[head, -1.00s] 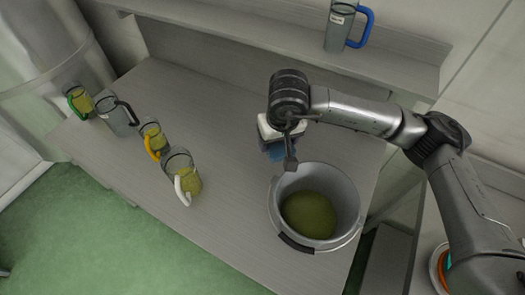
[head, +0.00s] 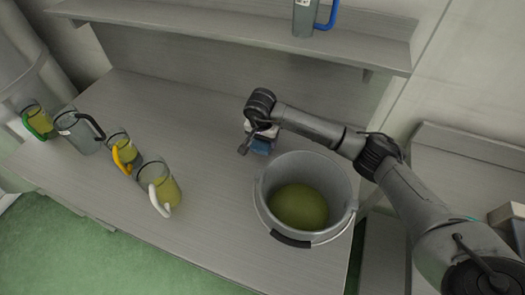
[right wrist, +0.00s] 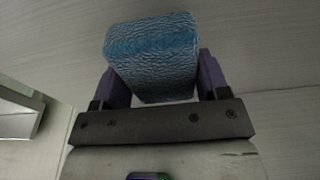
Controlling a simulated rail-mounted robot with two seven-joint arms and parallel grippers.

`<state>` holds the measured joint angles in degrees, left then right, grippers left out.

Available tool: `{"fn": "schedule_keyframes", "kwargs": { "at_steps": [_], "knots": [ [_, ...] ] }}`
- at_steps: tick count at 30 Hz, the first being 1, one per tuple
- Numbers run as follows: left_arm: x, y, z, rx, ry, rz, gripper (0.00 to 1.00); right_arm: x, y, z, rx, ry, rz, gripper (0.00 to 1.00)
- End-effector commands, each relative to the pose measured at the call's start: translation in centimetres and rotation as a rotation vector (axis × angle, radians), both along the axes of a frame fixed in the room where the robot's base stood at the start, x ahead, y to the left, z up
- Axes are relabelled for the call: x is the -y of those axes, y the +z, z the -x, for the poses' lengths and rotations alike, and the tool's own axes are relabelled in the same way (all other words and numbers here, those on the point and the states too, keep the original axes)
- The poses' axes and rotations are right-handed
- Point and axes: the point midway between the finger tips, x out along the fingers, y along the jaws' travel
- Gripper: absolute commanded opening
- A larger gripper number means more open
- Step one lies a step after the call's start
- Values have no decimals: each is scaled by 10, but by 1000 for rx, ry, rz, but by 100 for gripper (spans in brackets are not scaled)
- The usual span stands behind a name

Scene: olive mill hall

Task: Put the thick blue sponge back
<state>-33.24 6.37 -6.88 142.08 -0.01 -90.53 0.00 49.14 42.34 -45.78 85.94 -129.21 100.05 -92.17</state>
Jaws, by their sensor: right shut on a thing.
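The thick blue sponge (right wrist: 152,55) sits between the two fingers of my right gripper in the right wrist view, with a textured blue face. In the head view the sponge (head: 262,144) shows as a small blue patch under the wrist, just behind the bucket and over the grey bench. My right gripper (head: 258,140) is shut on it; the fingers (right wrist: 155,85) press on its two sides. The wrist hides part of the sponge in the head view. I cannot tell whether the sponge touches the bench. My left gripper is not in view.
A grey bucket (head: 263,196) of green-yellow liquid stands close in front of the sponge. Several jugs stand at the left, including a white-handled one (head: 160,186). A blue-handled jug (head: 304,16) stands on the shelf (head: 240,30) behind. The middle of the bench (head: 165,110) is clear.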

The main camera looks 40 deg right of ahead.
Motion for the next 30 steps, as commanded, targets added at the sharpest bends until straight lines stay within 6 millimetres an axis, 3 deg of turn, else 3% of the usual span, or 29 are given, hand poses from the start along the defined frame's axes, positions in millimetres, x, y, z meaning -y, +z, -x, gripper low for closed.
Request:
{"fn": "schedule_keyframes", "kwargs": {
  "at_steps": [2, 8, 15, 29, 30],
  "knots": [
    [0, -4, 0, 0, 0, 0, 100, 0, -15, 0, -2, 0, -1, 46],
    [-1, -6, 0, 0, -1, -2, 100, 0, -28, 0, 0, 0, 0, 46],
    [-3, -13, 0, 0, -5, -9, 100, 0, -56, 0, -1, 1, -1, 46],
    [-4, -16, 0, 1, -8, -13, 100, 0, -62, 0, 1, 2, 1, 46],
    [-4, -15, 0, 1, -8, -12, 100, 0, -61, 0, 1, 2, 1, 72]
  ]
}}
